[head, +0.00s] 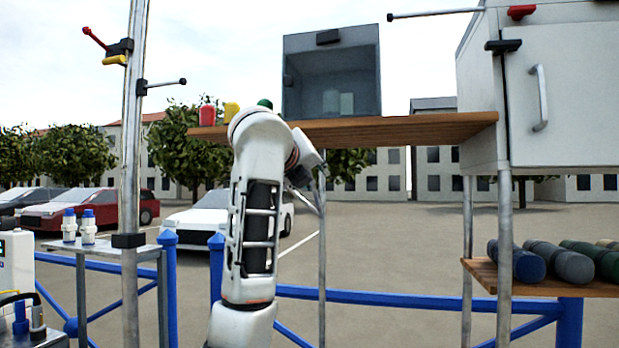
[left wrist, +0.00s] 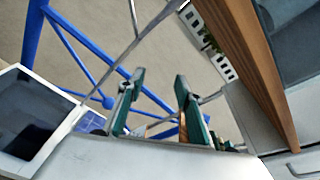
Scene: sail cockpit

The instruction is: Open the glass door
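The glass door (head: 345,80) is the tinted front of a grey box on a wooden shelf in the head view, and looks shut. Pale jars show dimly behind it. A black block (head: 328,37) sits at its top edge. In the left wrist view a glass-like pane (left wrist: 290,25) shows at the upper right. My left gripper (head: 304,176) is below the shelf's front edge, mostly hidden behind my arm. In the left wrist view its two green-padded fingers (left wrist: 158,98) stand apart with nothing clearly between them. My right gripper is not in view.
The wooden shelf (head: 400,131) lies above my left gripper; its edge also shows in the left wrist view (left wrist: 258,70). Red, yellow and green items stand at its left end. A white cabinet (head: 575,90) is at right, a metal pole (head: 132,170) at left, blue railings (head: 400,298) below.

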